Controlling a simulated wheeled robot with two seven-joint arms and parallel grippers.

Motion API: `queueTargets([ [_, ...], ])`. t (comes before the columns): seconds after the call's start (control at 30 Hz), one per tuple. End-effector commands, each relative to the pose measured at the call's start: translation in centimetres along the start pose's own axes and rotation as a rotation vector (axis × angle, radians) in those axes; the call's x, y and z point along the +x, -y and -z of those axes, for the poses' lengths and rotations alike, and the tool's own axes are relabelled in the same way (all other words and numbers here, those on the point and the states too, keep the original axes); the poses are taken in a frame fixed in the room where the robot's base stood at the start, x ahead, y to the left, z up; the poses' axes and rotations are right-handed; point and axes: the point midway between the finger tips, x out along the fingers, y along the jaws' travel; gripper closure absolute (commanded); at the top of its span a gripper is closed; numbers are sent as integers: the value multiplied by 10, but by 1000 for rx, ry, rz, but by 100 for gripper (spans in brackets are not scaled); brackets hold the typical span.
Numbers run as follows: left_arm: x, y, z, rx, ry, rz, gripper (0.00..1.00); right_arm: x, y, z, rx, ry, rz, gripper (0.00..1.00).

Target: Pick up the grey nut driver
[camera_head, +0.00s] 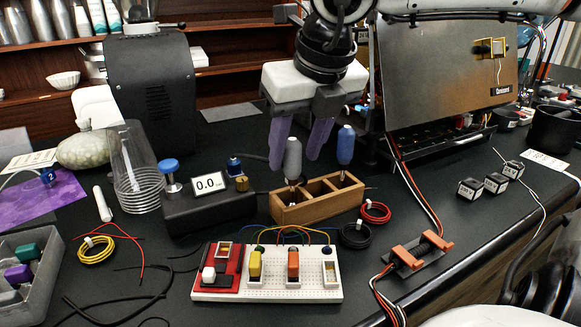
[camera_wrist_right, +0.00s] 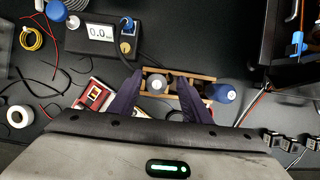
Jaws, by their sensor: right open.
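The grey nut driver (camera_head: 293,157) stands upright, handle up, in the left part of a wooden holder (camera_head: 318,205). A blue-handled driver (camera_head: 346,145) stands to its right in the same holder. My right gripper (camera_head: 295,163) points down over the holder with its purple fingers open. The fingers are apart on either side of the grey handle, and I see no clear contact. In the right wrist view, the round top of the grey nut driver (camera_wrist_right: 157,83) shows between the fingertips, and the blue driver (camera_wrist_right: 222,93) lies outside the right finger. My left gripper is not in view.
A white breadboard (camera_head: 267,275) with coloured blocks lies in front. Red (camera_head: 375,212) and black (camera_head: 355,236) wire coils lie close to its right. A large metal-panelled machine (camera_head: 445,70) stands behind right.

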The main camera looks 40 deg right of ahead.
Motion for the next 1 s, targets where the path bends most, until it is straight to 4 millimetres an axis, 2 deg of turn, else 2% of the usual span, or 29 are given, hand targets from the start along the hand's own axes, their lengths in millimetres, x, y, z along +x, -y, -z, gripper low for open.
queueTargets([
  [0.33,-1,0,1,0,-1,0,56,45,-5,5,-1,-4,0,56],
  [0.67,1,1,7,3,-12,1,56,52,-5,4,0,0,-1,56],
  [0.9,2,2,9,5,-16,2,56,52,-5,4,0,0,-1,97],
  [0.93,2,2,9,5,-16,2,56,52,-5,4,0,0,-1,100],
  [1.0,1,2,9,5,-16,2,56,52,-5,4,0,1,-2,100],
])
